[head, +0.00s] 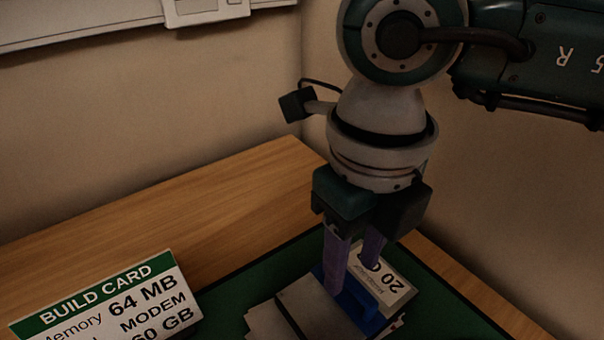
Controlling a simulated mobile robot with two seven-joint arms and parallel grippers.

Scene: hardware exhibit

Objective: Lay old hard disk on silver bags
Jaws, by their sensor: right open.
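My right gripper (353,280) points straight down from above, its two purple fingers apart over the green mat. A drive-like block with a white label (390,284) lies below it; the label reads "20" and is turned upside down, and one finger covers part of it. A blue part (362,305) shows between and beside the fingers, next to the label. Flat greyish pieces that look like the silver bags (290,316) lie left of the blue part, cut off by the bottom edge. I cannot tell whether the fingers touch anything. My left gripper is out of view.
A build card (105,300) with a green header stands at the lower left. The green mat (235,297) lies on a wooden table (190,205). Walls meet in a corner close behind. The table behind the card is clear.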

